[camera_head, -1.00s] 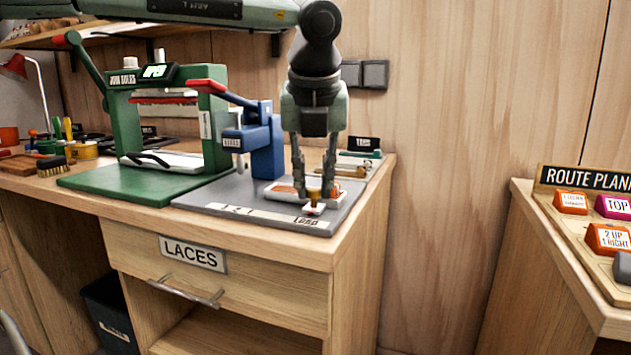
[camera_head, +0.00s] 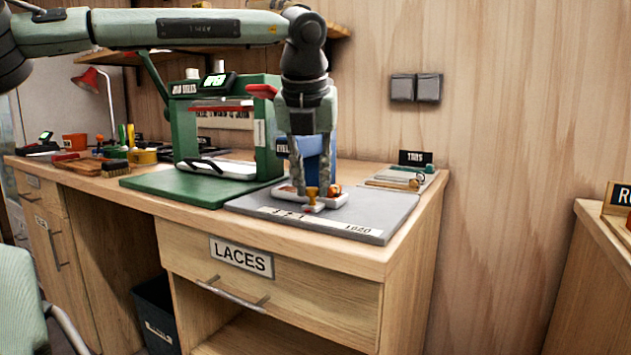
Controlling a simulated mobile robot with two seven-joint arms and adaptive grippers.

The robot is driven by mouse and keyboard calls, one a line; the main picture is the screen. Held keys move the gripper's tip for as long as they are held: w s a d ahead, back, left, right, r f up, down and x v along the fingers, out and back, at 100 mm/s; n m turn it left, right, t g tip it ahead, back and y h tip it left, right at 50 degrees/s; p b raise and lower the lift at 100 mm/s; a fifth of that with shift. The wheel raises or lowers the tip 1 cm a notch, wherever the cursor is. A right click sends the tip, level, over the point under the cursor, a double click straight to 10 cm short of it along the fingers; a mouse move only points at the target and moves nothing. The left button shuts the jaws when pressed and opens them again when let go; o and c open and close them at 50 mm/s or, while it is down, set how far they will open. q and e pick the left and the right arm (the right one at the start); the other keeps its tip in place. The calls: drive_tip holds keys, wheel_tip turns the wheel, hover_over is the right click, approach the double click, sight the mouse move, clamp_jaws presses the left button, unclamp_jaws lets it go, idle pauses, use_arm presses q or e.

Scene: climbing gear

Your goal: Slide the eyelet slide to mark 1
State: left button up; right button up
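The eyelet slide (camera_head: 332,203) is a pale tray with an orange piece on it and a gold knob (camera_head: 312,194) at its front. It sits on the grey base plate (camera_head: 372,212). A printed strip on the plate's front edge shows the numbers 3, 2, 1 on the left and LOAD on the right (camera_head: 357,229). The slide's front tip is close to the rightmost number, 1; exact alignment is too small to tell. My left gripper (camera_head: 312,187) points down with its fingers on both sides of the knob, seemingly shut on it. My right gripper is not in view.
A blue press (camera_head: 322,152) stands right behind the slide, partly hidden by my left gripper. A green press (camera_head: 185,135) with a red-tipped lever is to the left. A TABS sign (camera_head: 415,158) and small parts are at the back right. The plate's right part is clear.

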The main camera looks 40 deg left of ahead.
use_arm(q)
drive_tip(key=o, duration=0.4)
drive_tip(key=v, duration=1.2)
drive_tip(key=shift+w+r, duration=0.1)
